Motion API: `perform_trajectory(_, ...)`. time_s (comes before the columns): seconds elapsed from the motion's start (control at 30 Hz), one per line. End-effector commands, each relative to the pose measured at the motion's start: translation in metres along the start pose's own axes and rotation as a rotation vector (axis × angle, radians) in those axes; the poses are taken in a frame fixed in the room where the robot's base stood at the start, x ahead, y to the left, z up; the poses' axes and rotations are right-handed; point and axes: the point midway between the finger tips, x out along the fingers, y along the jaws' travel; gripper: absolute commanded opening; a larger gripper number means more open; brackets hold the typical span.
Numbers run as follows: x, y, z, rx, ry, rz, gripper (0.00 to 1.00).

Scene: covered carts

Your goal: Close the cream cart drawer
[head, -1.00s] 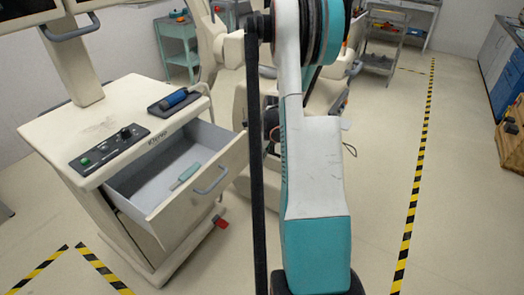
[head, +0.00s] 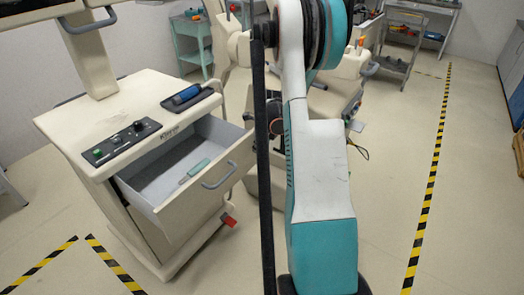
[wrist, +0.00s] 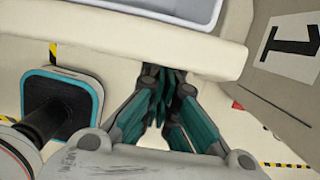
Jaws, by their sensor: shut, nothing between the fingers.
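The cream cart (head: 110,110) stands at the left in the head view. Its drawer (head: 205,195) is pulled open, with a grey inside and a grey bar handle (head: 219,176) on its cream front. A pale green tool (head: 196,170) lies in the drawer. In the wrist view the open drawer (wrist: 100,38) crosses the top, its grey inside partly showing. My gripper (wrist: 161,72) is shut and empty, its fingertips at the lower edge of the drawer front. I cannot tell whether they touch it. My gripper is not visible in the head view.
A dark tray with a blue-handled tool (head: 187,96) and a control panel (head: 121,141) are on the cart top. A cream machine stands close behind my arm. Grey shelving (head: 392,50) is at the back. The floor at right is clear, with a striped line (head: 433,170).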

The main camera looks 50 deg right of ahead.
Motion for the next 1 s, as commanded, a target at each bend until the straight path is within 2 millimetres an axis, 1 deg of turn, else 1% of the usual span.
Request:
perform_trajectory(0.17, 0.008, 0.001, 0.032, -0.004, -0.002, 0.000, 0.00)
perform_trajectory(0.4, 0.022, 0.001, 0.089, -0.004, -0.002, 0.001, 0.00)
perform_trajectory(0.6, 0.032, 0.001, 0.132, -0.003, -0.002, 0.001, 0.00)
perform_trajectory(0.7, 0.036, 0.001, 0.149, -0.003, -0.002, 0.000, 0.00)
perform_trajectory(0.8, 0.040, 0.000, 0.162, -0.002, -0.002, 0.000, 0.00)
perform_trajectory(1.0, 0.044, 0.000, 0.177, -0.001, -0.002, 0.000, 0.00)
